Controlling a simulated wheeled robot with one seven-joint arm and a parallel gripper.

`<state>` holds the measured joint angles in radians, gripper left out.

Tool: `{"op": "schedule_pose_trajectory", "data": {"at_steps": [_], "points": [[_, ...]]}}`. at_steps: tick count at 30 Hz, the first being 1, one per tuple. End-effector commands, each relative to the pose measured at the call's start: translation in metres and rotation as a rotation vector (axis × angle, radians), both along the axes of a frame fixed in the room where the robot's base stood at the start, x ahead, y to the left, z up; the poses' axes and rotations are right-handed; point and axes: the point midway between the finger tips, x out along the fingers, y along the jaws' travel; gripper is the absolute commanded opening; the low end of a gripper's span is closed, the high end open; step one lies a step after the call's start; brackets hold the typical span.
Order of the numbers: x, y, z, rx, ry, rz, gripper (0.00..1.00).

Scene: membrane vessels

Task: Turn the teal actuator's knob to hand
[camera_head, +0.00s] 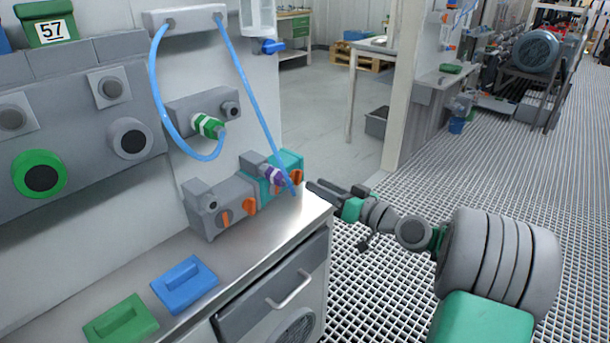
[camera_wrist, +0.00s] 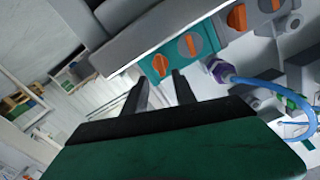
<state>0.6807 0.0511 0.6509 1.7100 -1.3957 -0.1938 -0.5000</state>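The teal actuator (camera_head: 291,160) is at the right end of a row of actuators on the steel bench. Its orange knob (camera_head: 297,178) faces my arm. In the wrist view the teal front (camera_wrist: 208,41) carries two orange knobs, one at its outer end (camera_wrist: 160,65) and one on a grey disc (camera_wrist: 190,43). My gripper (camera_head: 309,185) is open and empty, just right of the actuator. In the wrist view my fingertips (camera_wrist: 160,78) are apart, and the outer knob shows beyond the gap between them. I cannot see any contact.
A purple connector (camera_head: 275,175) with a blue hose (camera_head: 252,95) sits beside the teal actuator. A grey actuator (camera_head: 218,208) with orange knobs stands left of it. Blue (camera_head: 184,285) and green (camera_head: 122,320) blocks lie on the bench. The grated floor (camera_head: 390,290) right of the bench is open.

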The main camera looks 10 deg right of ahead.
Motion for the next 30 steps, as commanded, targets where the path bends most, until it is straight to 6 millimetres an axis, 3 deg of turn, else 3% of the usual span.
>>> {"op": "schedule_pose_trajectory", "data": {"at_steps": [3, 7, 17, 30], "points": [[0.02, 0.018, 0.0, 0.0, -0.001, 0.008, 0.33], [0.036, 0.028, -0.001, 0.0, 0.0, 0.004, 0.33], [0.042, 0.029, 0.0, 0.0, 0.0, -0.001, 0.33], [0.042, 0.029, 0.0, 0.0, 0.001, -0.002, 0.0]]}}
